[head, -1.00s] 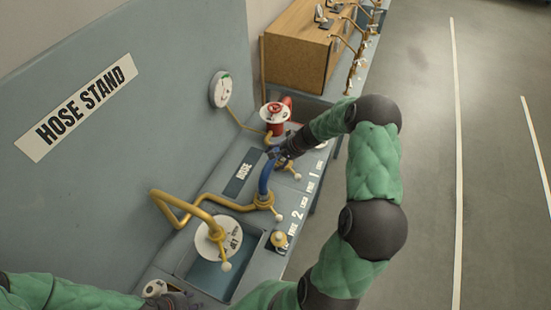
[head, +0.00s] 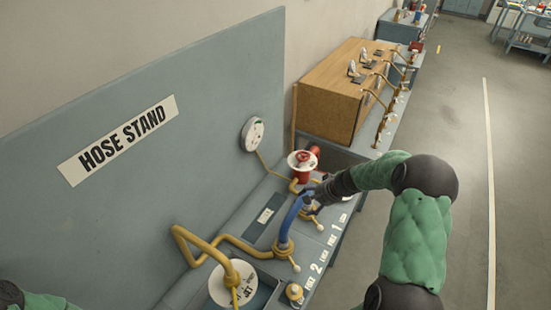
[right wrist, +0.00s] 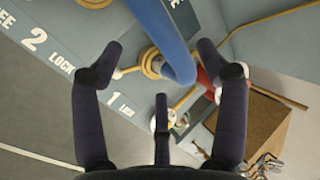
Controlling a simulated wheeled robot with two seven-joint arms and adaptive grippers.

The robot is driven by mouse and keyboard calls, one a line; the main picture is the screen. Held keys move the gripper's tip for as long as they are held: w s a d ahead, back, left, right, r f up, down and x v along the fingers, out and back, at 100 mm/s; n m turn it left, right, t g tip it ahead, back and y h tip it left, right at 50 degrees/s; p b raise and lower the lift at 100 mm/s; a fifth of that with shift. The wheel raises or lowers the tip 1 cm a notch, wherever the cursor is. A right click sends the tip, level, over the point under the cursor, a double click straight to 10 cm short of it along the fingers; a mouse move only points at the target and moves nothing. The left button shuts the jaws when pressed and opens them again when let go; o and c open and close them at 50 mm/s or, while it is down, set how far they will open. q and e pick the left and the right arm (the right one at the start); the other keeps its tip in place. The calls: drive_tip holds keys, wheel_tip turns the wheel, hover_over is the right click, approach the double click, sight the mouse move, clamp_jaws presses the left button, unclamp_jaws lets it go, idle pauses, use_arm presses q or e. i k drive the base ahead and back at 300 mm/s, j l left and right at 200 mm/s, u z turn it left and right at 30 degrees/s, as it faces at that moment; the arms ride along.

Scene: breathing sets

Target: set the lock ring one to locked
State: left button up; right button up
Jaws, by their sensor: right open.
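Lock ring one (right wrist: 149,64) is a tan-brass ring at the label 1 in the right wrist view, partly covered by the blue hose (right wrist: 160,35). Its short lever ends in a white ball (right wrist: 118,73), which also shows in the head view (head: 320,227). I cannot tell if the lever points to FREE or LOCK. My right gripper (right wrist: 160,48) is open, its fingers on either side of the hose and ring in that view. In the head view the right gripper (head: 309,200) is at the hose's upper end and hides ring one. My left gripper is out of view.
A second brass ring (head: 283,247) with the hose in it stands by the label 2. A wooden box (head: 340,85) stands behind. The floor at right is clear.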

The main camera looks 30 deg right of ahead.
sight(319, 228)
drive_tip(key=k+l, duration=0.5)
drive_tip(key=k, duration=0.15)
drive_tip(key=k+l, duration=0.55)
drive_tip(key=k, duration=0.15)
